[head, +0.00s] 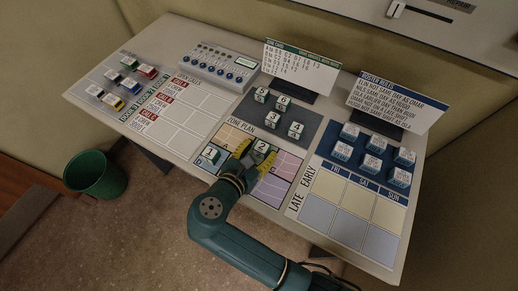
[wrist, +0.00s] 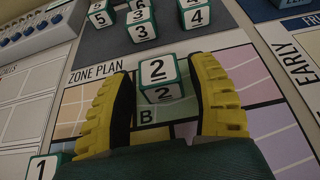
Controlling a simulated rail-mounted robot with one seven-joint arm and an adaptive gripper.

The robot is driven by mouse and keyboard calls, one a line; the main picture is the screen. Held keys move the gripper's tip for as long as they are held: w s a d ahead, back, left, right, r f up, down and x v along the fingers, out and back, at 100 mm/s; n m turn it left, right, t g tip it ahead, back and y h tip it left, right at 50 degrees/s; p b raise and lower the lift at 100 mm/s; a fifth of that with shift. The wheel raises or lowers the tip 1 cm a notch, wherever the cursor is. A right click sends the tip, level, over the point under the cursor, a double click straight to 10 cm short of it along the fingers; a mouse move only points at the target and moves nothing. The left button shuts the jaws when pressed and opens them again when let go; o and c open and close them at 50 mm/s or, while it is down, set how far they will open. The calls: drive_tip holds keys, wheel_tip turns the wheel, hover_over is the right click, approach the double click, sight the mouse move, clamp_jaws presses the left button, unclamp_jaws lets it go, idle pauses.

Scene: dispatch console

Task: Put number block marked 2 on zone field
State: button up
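The number block marked 2 (head: 262,146) is a white-and-green cube. It stands upright on the zone plan, and it also shows in the wrist view (wrist: 158,72) just beyond a field lettered B (wrist: 147,115). My gripper (head: 254,158) reaches over the zone plan from the front. In the wrist view its two yellow fingers (wrist: 160,82) stand apart, one on each side of block 2, with narrow gaps visible beside the block. The zone plan (head: 233,134) has tan, purple and blue fields, partly hidden by my arm.
Block 1 (head: 211,154) stands on the zone plan's left side. Blocks 3, 4, 5 and 6 stand on a dark pad (head: 275,118) behind. Roster cubes (head: 373,163) stand right, above an empty grid (head: 350,205). A button panel (head: 218,66) and two upright cards stand behind.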

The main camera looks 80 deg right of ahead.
idle(0.3)
drive_tip(key=p+v, duration=0.4)
drive_tip(key=v, duration=0.8)
drive_tip(key=shift+r, duration=0.2)
